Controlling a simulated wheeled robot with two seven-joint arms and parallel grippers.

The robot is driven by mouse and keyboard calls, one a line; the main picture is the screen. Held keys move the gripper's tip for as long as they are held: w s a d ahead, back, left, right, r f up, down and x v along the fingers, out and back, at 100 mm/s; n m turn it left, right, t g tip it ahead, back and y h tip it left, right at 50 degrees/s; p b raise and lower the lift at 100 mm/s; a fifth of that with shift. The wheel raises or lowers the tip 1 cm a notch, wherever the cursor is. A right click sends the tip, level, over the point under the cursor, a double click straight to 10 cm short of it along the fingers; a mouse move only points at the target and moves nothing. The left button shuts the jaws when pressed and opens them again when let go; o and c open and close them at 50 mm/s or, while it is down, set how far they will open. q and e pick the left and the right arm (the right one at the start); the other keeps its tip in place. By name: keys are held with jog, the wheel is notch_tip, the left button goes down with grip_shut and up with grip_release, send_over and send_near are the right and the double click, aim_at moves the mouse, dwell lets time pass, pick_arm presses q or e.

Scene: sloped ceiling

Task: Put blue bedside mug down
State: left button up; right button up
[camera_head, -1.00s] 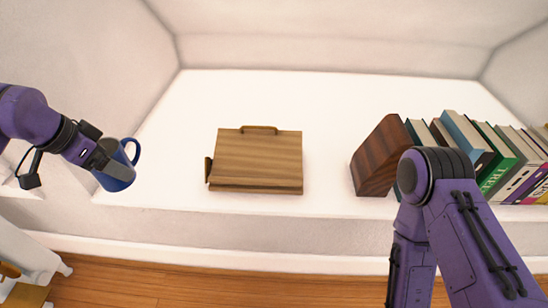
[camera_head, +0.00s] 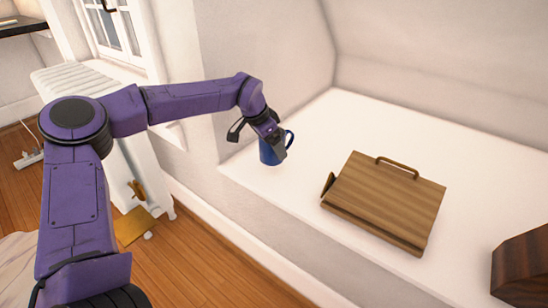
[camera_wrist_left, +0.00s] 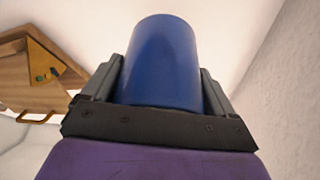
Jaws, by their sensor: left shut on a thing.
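The blue mug (camera_head: 268,153) is at the left end of the white ledge (camera_head: 310,215) in the head view, with its handle toward the right. My left gripper (camera_head: 277,143) is shut on the mug, its fingers on either side of it. The mug (camera_wrist_left: 162,60) fills the middle of the left wrist view between the two fingers (camera_wrist_left: 160,85). I cannot tell whether its base touches the ledge. My right gripper is in neither current view.
A wooden stand (camera_head: 385,200) lies on the ledge right of the mug. A dark wooden block (camera_head: 522,268) is at the far right. The ledge between mug and stand is clear.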

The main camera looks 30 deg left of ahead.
pick_arm(q)
jog(key=shift+w+f, duration=0.3)
jog(key=shift+f, duration=0.05)
jog(key=shift+w+f+b, duration=0.1)
jog(key=shift+f+b, duration=0.6)
jog(key=shift+f, duration=1)
jog(key=o, duration=1)
jog(key=shift+o, duration=0.2)
jog(key=shift+r, duration=0.3)
jog(key=p+v, duration=0.4)
jog(key=v, duration=0.7)
jog(key=shift+s+a+r, duration=0.15)
jog(key=shift+s+r, duration=0.1)
jog(key=shift+r, duration=0.05)
